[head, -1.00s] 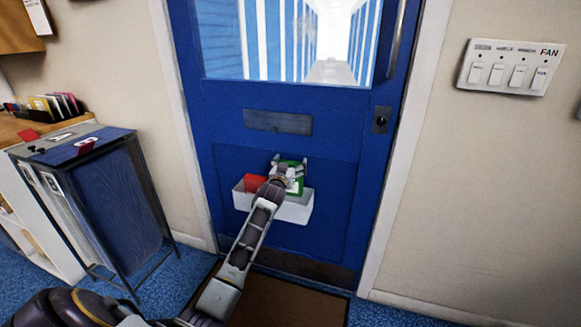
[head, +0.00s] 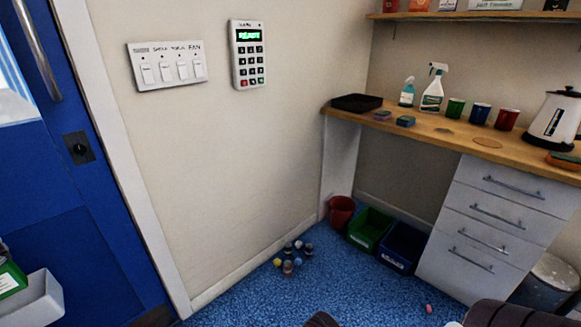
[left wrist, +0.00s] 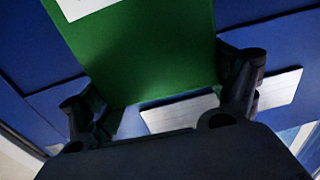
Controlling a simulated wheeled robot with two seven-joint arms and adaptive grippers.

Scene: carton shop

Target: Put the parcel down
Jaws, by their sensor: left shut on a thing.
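A green parcel (left wrist: 140,45) with a white label fills the upper middle of the left wrist view. My left gripper (left wrist: 160,95) is shut on it, with one dark finger on each side. In the head view, only part of the green parcel (head: 10,280) shows at the left edge, above and partly in front of a white bin (head: 38,300) on the blue door. Whether the parcel touches the bin's inside cannot be told.
The blue door (head: 60,220) is at the left. A keypad (head: 249,55) and a switch panel (head: 167,66) are on the wall. A wooden counter (head: 450,135) is at the right.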

